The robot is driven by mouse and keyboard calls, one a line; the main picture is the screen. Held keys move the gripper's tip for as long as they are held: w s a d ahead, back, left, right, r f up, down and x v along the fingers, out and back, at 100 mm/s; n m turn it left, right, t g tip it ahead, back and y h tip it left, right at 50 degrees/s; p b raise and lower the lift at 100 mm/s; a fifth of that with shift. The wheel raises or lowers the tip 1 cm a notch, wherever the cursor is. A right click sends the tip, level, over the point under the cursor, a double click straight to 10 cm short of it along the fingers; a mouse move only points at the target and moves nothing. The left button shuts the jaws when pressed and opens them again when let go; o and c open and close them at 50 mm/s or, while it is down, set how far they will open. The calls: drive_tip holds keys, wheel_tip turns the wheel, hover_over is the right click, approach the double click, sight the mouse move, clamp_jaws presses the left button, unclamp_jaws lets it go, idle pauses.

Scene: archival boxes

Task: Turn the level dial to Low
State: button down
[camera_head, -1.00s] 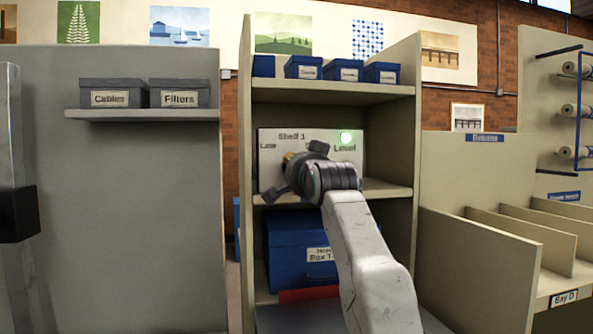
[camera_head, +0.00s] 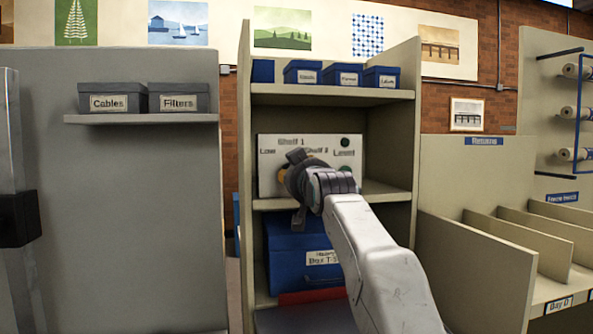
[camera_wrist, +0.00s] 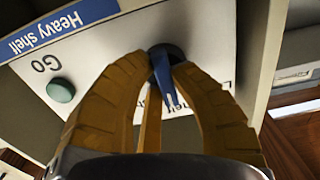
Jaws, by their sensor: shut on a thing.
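The control panel (camera_head: 268,141) is a pale board on the middle shelf, with "Low", "Shelf 1" and "Level" lettering visible in the head view. It also fills much of the wrist view (camera_wrist: 110,60), upside down. The level dial (camera_wrist: 170,92) is a dark blue knob with a narrow pointer, aimed down in the wrist picture. My gripper (camera_wrist: 165,68) has its yellow fingers closed around the dial, one on each side. In the head view my gripper (camera_head: 284,176) is mostly hidden behind my wrist, and the dial is hidden there too. The dial's exact setting cannot be read.
A green Go button (camera_wrist: 61,90) sits on the panel beside my fingers. A dark round lamp (camera_head: 345,142) is at the panel's upper right. The shelf side walls (camera_head: 402,150) stand close on either side. A blue box (camera_head: 300,262) is below, and small blue boxes (camera_head: 303,72) are above.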

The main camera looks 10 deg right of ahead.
drive_tip(key=n, duration=0.2)
drive_tip(key=n+p, duration=0.1)
drive_tip(key=n, duration=0.2)
drive_tip(key=shift+r+n+p, duration=0.35)
drive_tip(key=shift+n, duration=0.05)
drive_tip(key=shift+a+n+p, duration=0.15)
drive_tip(key=shift+n+p, duration=0.4)
drive_tip(key=shift+n, duration=1.65)
drive_tip(key=c, duration=1.1)
unclamp_jaws()
drive_tip(key=shift+f, duration=0.15)
drive_tip(key=shift+o, duration=0.2)
drive_tip(key=shift+s, duration=0.1)
drive_tip(key=s, duration=1.1)
drive_tip(key=shift+s, duration=0.4)
drive_tip(key=shift+s+p, duration=0.1)
drive_tip(key=shift+p, duration=0.25)
